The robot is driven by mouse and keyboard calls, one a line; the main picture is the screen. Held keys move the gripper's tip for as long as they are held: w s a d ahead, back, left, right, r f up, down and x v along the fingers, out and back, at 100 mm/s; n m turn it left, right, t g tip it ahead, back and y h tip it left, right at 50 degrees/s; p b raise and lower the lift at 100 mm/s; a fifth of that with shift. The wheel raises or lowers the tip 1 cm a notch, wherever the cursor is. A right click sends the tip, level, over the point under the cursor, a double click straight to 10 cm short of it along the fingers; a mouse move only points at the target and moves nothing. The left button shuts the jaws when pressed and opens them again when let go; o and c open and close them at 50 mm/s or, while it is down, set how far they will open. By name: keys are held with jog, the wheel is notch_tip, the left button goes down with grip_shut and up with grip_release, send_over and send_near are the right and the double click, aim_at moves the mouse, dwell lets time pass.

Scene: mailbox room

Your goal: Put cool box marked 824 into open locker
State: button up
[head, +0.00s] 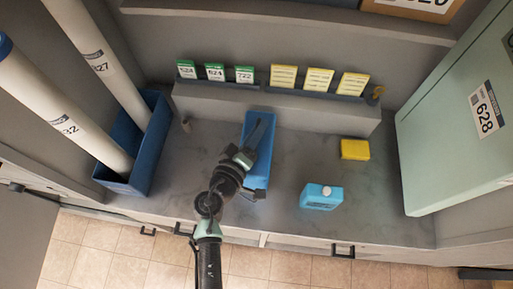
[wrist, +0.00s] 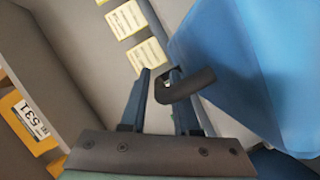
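A long blue box (head: 263,150) stands on the grey counter, beside and partly under my gripper (head: 250,150); no number can be read on it. In the wrist view, a large blue surface (wrist: 245,60) fills the right side. A dark curved handle (wrist: 190,88) shows close to my gripper's fingers (wrist: 158,75). The fingers are apart, with the handle's bend at the gap between them; whether they grip it is unclear. A smaller blue box with a white cap (head: 315,200) stands to the right. No open locker is clearly visible.
A blue bin (head: 152,160) with tall white tubes is at left. A yellow box (head: 354,149) lies on the counter (head: 385,195), with a mint box marked 628 (head: 450,120) at right. Green and yellow cards (head: 318,79) line a ledge at the back.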

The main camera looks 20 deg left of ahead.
grip_shut()
dwell(1.3)
jog(key=shift+r, duration=0.2)
